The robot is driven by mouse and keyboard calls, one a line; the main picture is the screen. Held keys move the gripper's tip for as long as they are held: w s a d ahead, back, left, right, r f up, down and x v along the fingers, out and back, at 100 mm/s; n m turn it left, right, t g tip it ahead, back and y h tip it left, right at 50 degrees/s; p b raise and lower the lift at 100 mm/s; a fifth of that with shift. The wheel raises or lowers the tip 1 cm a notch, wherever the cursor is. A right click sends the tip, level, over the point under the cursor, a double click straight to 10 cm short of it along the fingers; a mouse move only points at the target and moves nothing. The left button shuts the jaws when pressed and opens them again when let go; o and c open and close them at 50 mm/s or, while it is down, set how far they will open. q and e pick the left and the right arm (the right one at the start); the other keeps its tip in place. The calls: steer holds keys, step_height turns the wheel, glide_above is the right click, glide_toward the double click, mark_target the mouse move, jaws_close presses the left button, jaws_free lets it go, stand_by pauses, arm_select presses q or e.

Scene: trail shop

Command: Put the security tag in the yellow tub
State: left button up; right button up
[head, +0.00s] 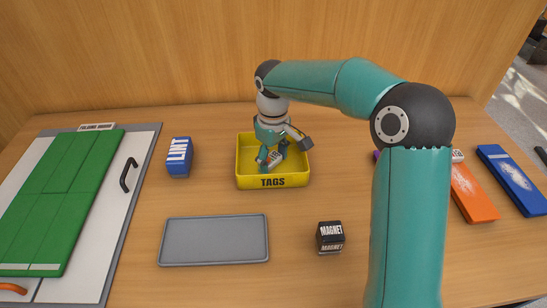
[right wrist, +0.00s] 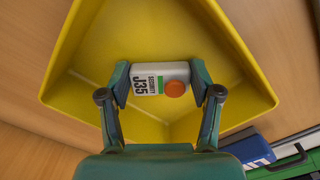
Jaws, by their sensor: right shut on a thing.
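The yellow tub (head: 246,181), labelled TAGS, stands on the table near the middle in the head view. My right gripper (head: 273,160) reaches down into it from above. In the right wrist view the gripper (right wrist: 159,80) is shut on the security tag (right wrist: 148,85), a white block with "SECURITY J35" print and an orange round spot. The tag is held within the outline of the yellow tub (right wrist: 90,50); whether it touches the tub floor I cannot tell. In the head view the tag (head: 275,158) shows small between the fingers. My left gripper is not in view.
A grey tray (head: 213,240) lies in front of the tub, with a black magnet block (head: 330,237) to its right. A blue lint box (head: 179,157) stands left of the tub. A green folding board (head: 60,195) is far left; orange (head: 472,195) and blue (head: 512,180) pieces lie right.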

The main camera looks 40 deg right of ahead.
mark_target(274, 160)
steer(key=o, duration=1)
step_height(274, 160, up, 12)
steer(key=shift+r+p, duration=0.1)
steer(key=shift+p, duration=0.8)
steer(key=shift+s+d, duration=0.1)
steer(key=shift+s, duration=0.05)
